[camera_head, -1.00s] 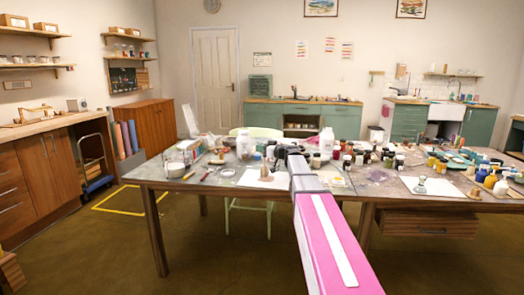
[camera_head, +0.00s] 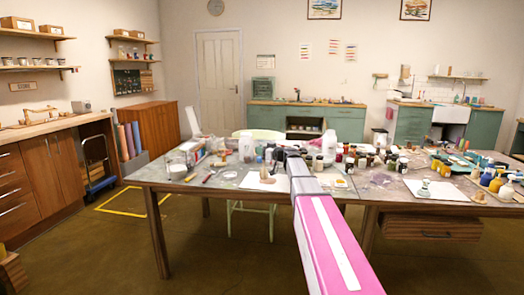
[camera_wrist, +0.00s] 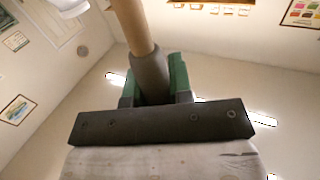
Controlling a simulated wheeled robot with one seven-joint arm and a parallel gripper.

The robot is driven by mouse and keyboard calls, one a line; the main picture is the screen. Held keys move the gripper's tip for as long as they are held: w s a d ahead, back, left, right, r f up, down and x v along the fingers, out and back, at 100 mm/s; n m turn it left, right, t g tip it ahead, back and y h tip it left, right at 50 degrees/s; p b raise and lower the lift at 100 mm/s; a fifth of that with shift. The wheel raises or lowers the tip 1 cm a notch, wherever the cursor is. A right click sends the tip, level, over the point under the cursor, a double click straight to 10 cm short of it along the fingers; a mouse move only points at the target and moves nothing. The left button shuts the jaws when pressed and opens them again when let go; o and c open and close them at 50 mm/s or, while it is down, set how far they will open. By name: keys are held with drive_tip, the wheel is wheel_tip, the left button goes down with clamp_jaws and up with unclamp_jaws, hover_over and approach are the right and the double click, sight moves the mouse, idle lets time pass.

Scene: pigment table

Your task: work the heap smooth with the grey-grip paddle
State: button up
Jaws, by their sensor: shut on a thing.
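My gripper (camera_wrist: 154,90) shows in the wrist view with its green-padded fingers shut around the grey grip (camera_wrist: 150,72) of the paddle. A tan wooden part (camera_wrist: 131,24) of the paddle runs up from the grip and out of the picture. The paddle's far end is out of view. In the head view my pink arm reaches over the table and hides the gripper and the paddle. A small tan lump (camera_head: 265,175) stands on a white sheet (camera_head: 250,183) left of my arm. I cannot tell whether it is the heap.
The worktable (camera_head: 150,182) is crowded with jars, mainly right of my arm. A second white sheet (camera_head: 445,192) lies at the right. A pale green chair (camera_head: 250,218) is behind the table.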

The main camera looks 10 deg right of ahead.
drive_tip(key=s+a, duration=0.2)
drive_tip(key=s, duration=0.3)
wheel_tip(320, 180, up, 8)
drive_tip(key=shift+w+d, duration=0.15)
drive_tip(key=shift+w, duration=0.05)
idle(0.5)
idle(0.4)
